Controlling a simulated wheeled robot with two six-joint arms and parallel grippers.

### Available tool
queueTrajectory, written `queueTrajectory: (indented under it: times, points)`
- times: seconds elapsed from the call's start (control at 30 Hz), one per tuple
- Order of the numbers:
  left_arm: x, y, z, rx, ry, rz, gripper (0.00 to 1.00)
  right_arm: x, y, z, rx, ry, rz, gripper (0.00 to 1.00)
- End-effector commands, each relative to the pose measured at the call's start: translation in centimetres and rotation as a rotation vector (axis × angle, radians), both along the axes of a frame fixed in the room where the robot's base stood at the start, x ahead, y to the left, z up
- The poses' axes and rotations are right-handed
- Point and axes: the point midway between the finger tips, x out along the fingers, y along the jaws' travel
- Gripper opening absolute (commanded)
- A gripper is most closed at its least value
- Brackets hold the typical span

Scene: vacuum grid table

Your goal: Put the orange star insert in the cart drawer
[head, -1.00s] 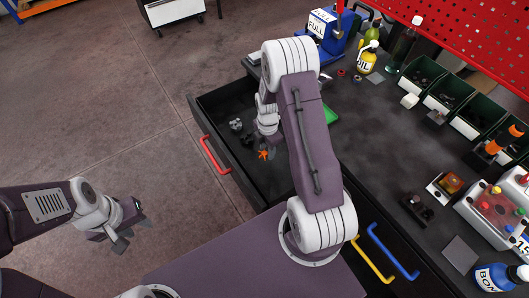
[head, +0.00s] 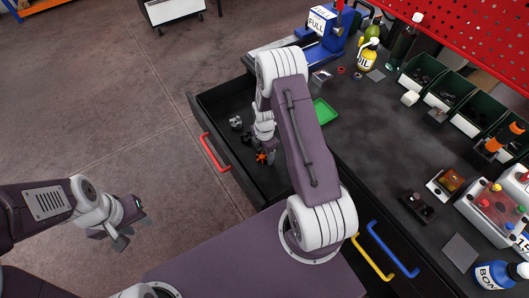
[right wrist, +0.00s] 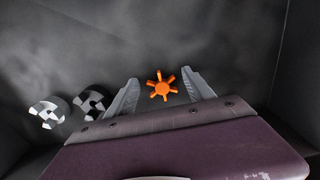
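The orange star insert (head: 261,158) is inside the open drawer (head: 207,100) with the red handle (head: 216,153). In the right wrist view the star (right wrist: 162,88) shows between the spread fingers of my right gripper (right wrist: 164,84), with a gap on each side. My right gripper (head: 267,153) reaches down into the drawer beside the star in the head view, partly hidden by my arm. Whether the star lies flat on the drawer floor is hard to tell. My left gripper (head: 134,225) is open and empty over the floor at the left.
Two grey and black round parts (right wrist: 47,112) (right wrist: 90,102) lie in the drawer left of the star. The bench top (head: 370,140) holds a green tray (head: 325,112), dark bins (head: 424,75) and bottles. Yellow and blue handles (head: 392,250) belong to closed fronts at the right.

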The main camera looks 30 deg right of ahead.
Motion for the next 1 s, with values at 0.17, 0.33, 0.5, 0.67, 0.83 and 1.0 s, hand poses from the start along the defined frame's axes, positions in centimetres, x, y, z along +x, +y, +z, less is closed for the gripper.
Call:
queueTrajectory:
  times: [0.17,0.33,0.5,0.67,0.83,1.0]
  points:
    - [0.0,0.0,0.0,0.0,0.0,0.0,0.36,0.0,0.0,0.0,0.0,0.0,0.0,0.61]
    - [0.0,0.0,0.4,0.0,0.0,0.0,0.36,0.0,0.0,0.7,0.0,0.0,0.0,0.61]
    - [0.0,0.0,0.4,0.0,0.0,0.0,0.36,0.2,0.0,3.8,-0.002,-0.005,0.0,0.61]
    - [0.0,0.0,0.6,0.0,0.0,0.0,0.36,0.1,0.0,8.0,-0.002,-0.005,0.0,0.61]
    - [0.0,0.0,0.7,0.0,0.0,0.0,0.36,0.1,0.0,11.2,-0.001,-0.002,0.0,0.61]
    - [0.0,0.0,0.8,0.0,0.0,0.0,0.36,0.0,0.0,12.4,0.0,0.0,0.0,0.61]
